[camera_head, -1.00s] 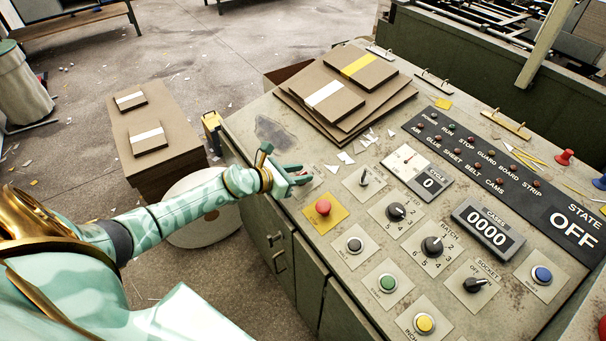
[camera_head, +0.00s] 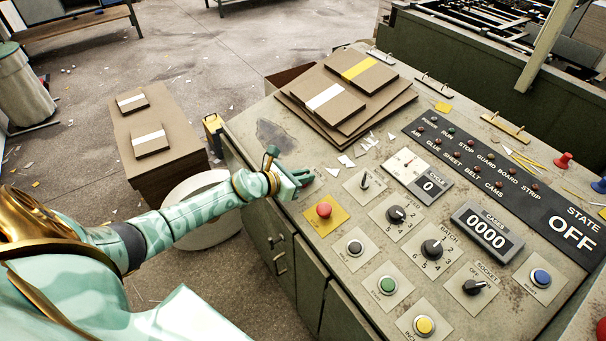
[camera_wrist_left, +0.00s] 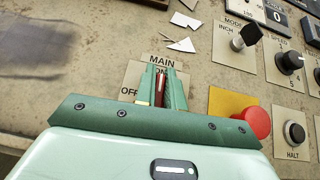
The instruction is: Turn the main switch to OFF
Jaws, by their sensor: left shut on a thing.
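The main switch shows in the left wrist view as a pale plate (camera_wrist_left: 134,76) marked MAIN, ON and OFF, with a dark red handle (camera_wrist_left: 160,88). My left gripper (camera_wrist_left: 163,88) is shut on this handle, one finger on each side. The handle points up in that view, towards the ON mark; the OFF mark is to its left. The switch's base is hidden behind the fingers. In the head view my left gripper (camera_head: 301,178) is at the panel's left edge and covers most of the switch. My right gripper is not in view.
A red push button (camera_head: 323,210) on a yellow plate is close to the gripper. The mode knob (camera_head: 365,181) is to the right. Stacked boards (camera_head: 335,112) lie behind, with paper scraps nearby. The state display (camera_head: 570,229) reads OFF.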

